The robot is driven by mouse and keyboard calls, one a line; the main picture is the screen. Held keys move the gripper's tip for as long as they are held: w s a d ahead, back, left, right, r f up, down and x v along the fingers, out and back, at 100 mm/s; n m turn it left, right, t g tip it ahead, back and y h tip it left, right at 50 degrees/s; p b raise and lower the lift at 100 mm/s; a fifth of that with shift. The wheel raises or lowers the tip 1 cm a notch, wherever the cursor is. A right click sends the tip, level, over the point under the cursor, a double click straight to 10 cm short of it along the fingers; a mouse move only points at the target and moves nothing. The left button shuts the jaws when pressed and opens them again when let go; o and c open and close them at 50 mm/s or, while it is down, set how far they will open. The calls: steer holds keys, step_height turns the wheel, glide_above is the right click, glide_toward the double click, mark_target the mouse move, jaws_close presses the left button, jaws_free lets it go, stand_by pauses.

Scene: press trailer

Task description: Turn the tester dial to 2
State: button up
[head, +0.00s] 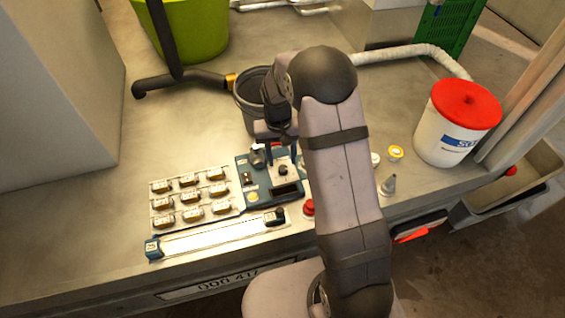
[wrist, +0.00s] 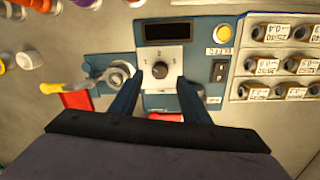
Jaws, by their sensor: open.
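The tester (head: 253,196) is a blue panel on the bench, and it also shows in the wrist view (wrist: 203,34). Its black dial knob (wrist: 160,70) sits on a white plate with small numerals around it; a 2 appears at the top of the plate. The knob's pointing direction is too small to tell. In the head view the dial (head: 283,170) is just below my gripper (head: 283,150). In the wrist view my gripper (wrist: 160,84) is open, its two fingers on either side of the dial plate. No contact with the knob is visible.
A metal clamp with a yellow handle (wrist: 52,88) lies close to the left finger. A dark pot (head: 246,105) stands behind.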

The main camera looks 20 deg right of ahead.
mark_target(283, 168)
steer(key=shift+d+f+p, duration=0.15)
steer(key=shift+f+p, duration=0.15)
steer(key=shift+f, duration=1.7)
steer(key=c, duration=1)
